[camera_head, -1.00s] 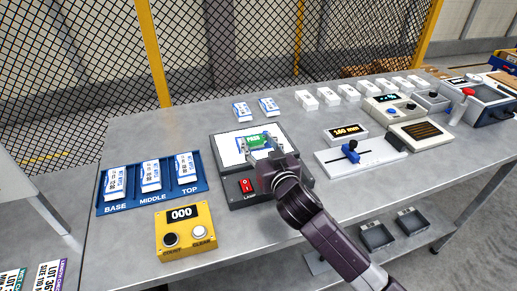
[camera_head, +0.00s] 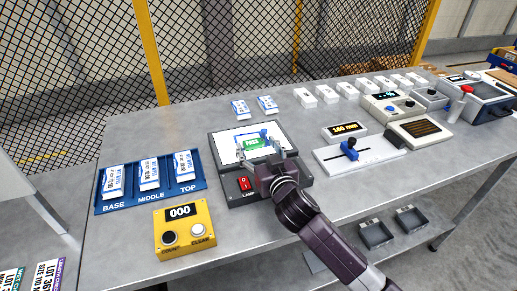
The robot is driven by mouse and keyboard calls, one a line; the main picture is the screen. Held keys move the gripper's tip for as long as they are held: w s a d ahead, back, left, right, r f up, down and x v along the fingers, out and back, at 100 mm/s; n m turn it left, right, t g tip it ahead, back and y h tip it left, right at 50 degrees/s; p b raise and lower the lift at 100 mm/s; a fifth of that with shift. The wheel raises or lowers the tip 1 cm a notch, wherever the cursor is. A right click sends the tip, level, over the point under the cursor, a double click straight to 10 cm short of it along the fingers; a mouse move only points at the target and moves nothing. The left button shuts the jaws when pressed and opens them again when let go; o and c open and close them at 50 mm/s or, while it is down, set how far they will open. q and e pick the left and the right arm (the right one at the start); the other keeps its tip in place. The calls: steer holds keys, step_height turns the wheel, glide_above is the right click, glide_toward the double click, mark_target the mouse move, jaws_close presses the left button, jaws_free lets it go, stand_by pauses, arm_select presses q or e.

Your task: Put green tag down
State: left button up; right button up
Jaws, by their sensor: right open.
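The green tag (camera_head: 254,143) lies on the white lit panel of a dark grey box (camera_head: 222,180) at the middle of the table. Its white lettering faces up. My right gripper (camera_head: 262,152) is open over the front of the panel, with its two fingers apart on either side of the tag's near part. I cannot tell whether a finger touches the tag. My left gripper is not in view.
A blue tray (camera_head: 196,185) marked BASE, MIDDLE and TOP holds white-and-blue packs at left. A yellow counter (camera_head: 185,228) reading 000 stands in front. A white slide gauge (camera_head: 330,161) stands to the right. Two packs (camera_head: 240,109) lie behind the box.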

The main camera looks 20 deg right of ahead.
steer(key=shift+r, duration=0.25)
steer(key=s, duration=0.3)
steer(key=s+r+b, duration=0.1)
steer(key=s, duration=0.6)
steer(key=shift+s+d+r, duration=0.15)
steer(key=shift+s+r, duration=0.05)
steer(key=shift+s, duration=0.2)
steer(key=shift+s+r, duration=0.15)
steer(key=shift+s, duration=0.4)
